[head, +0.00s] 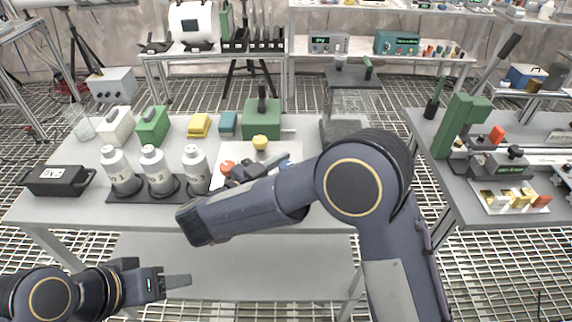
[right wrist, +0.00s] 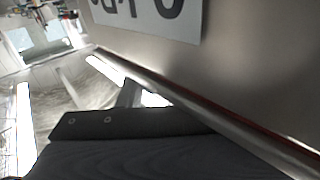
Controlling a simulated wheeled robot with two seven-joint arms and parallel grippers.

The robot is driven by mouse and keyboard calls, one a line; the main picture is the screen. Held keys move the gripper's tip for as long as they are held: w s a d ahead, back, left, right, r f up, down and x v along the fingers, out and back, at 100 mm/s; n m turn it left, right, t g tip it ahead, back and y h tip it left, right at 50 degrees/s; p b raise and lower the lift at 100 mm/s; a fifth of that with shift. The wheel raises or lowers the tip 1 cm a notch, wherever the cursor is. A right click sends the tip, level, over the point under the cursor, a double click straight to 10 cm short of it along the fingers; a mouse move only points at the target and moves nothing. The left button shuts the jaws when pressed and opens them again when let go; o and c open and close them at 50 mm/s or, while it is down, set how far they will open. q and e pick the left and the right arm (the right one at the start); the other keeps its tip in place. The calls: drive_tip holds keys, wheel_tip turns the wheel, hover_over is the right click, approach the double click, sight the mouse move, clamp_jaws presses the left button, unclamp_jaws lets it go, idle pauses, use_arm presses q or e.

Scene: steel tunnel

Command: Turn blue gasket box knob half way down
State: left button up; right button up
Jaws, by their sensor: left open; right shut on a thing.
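A teal-blue box (head: 228,124) stands at the back of the left table; I cannot tell whether it is the gasket box, and no knob shows on it. A small blue piece (head: 284,163) shows just above my right forearm, mostly covered. My left gripper (head: 174,282) is open and empty in front of the left table, low at the lower left. My right arm reaches left across the table front; its gripper is hidden in the head view. In the right wrist view a dark part with two bolts fills the bottom, close to a grey metal surface. What the right gripper holds is not clear.
Three white bottles (head: 154,167) stand in a dark rack left of my right arm. A black case (head: 58,181) lies at the table's left end. A blue box (head: 527,76) sits far right. The right wrist view shows a white label (right wrist: 155,17).

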drive_tip(key=shift+r, duration=0.15)
drive_tip(key=o, duration=0.9)
drive_tip(key=shift+w, duration=0.1)
drive_tip(key=shift+o, duration=0.2)
drive_tip(key=v, duration=0.7)
drive_tip(key=shift+s+a, duration=0.25)
drive_tip(key=shift+s, duration=0.1)
